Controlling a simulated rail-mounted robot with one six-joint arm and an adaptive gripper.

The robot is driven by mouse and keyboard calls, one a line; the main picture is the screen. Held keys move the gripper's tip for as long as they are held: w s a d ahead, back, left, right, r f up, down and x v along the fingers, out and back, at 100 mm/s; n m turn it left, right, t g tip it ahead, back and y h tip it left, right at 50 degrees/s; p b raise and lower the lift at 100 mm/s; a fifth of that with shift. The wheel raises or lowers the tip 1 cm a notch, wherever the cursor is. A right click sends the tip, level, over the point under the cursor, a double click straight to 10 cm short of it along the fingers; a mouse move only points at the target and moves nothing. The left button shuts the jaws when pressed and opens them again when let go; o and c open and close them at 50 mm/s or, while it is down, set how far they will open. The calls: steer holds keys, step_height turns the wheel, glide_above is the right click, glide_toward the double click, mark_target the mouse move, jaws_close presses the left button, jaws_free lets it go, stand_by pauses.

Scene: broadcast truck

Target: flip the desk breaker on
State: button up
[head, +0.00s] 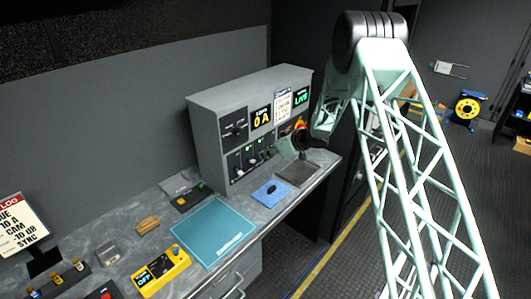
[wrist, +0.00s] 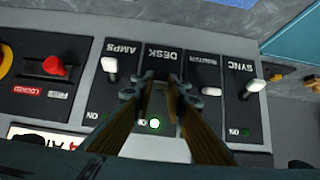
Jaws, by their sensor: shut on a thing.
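The desk breaker (wrist: 160,64), under an upside-down DESK label, is in the middle of the wrist view. A bright green lamp is lit on its strip. My gripper (wrist: 161,84) reaches over this strip with its fingers on either side and is shut on the desk breaker's lever, which the fingertips mostly hide. In the head view, my gripper (head: 277,150) is at the front of the grey cabinet (head: 208,140), in front of the breaker row.
Beside the desk breaker are the AMPS breaker (wrist: 110,66), a breaker with a small white lever (wrist: 210,90) and the SYNC breaker (wrist: 255,86), all close to my fingers. A red knob (wrist: 55,66) is further left. The desk below holds a blue mat (head: 215,235) and a yellow box (head: 160,272).

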stand_by(0.3)
steer(key=o, duration=0.9)
steer(key=shift+c, duration=0.2)
steer(key=v, duration=1.2)
